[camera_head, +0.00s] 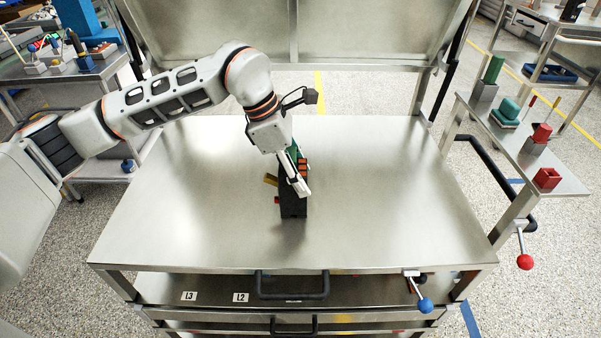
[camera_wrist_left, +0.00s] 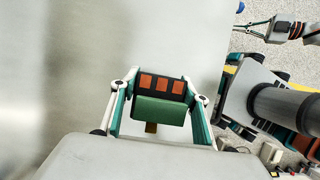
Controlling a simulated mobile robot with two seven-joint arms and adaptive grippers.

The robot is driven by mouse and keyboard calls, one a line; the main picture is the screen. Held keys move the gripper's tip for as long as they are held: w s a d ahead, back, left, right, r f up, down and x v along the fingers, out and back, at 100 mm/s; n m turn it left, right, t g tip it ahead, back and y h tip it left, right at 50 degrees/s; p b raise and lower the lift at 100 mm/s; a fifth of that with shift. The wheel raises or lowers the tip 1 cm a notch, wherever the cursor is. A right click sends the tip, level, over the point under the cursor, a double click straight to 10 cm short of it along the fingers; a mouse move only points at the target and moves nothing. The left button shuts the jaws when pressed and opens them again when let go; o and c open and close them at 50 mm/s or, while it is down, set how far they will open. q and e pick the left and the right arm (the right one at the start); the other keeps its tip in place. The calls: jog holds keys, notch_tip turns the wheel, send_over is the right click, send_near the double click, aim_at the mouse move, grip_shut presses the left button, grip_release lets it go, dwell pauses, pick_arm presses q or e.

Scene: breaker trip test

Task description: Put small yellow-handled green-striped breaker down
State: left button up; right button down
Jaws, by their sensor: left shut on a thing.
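The green-striped breaker (camera_head: 293,207) is a dark upright block with a green part, orange squares and a yellow handle (camera_head: 270,180). My left gripper (camera_head: 302,190) is shut on it above the middle of the steel table (camera_head: 380,200). I cannot tell whether its base touches the tabletop. In the left wrist view the breaker (camera_wrist_left: 160,110) sits between the two fingers, its green face and a row of orange squares showing. What seems to be my right gripper (camera_wrist_left: 262,26) is small at the upper right there, its jaws unclear.
The tabletop around the breaker is clear. A raised steel panel (camera_head: 370,30) stands behind. Labelled slots L3 (camera_head: 189,296) and L2 (camera_head: 241,297) lie on the lower shelf. A blue-knobbed lever (camera_head: 425,305) and a red-knobbed lever (camera_head: 524,262) stick out at the right. A side shelf (camera_head: 560,180) holds coloured blocks.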

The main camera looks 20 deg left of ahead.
pick_arm(q)
jog(key=shift+r, duration=0.15)
jog(key=o, duration=1.6)
jog(key=shift+f, duration=0.2)
jog(key=p+v, duration=0.1)
jog(key=v, duration=1.1)
jog(key=shift+r, duration=0.15)
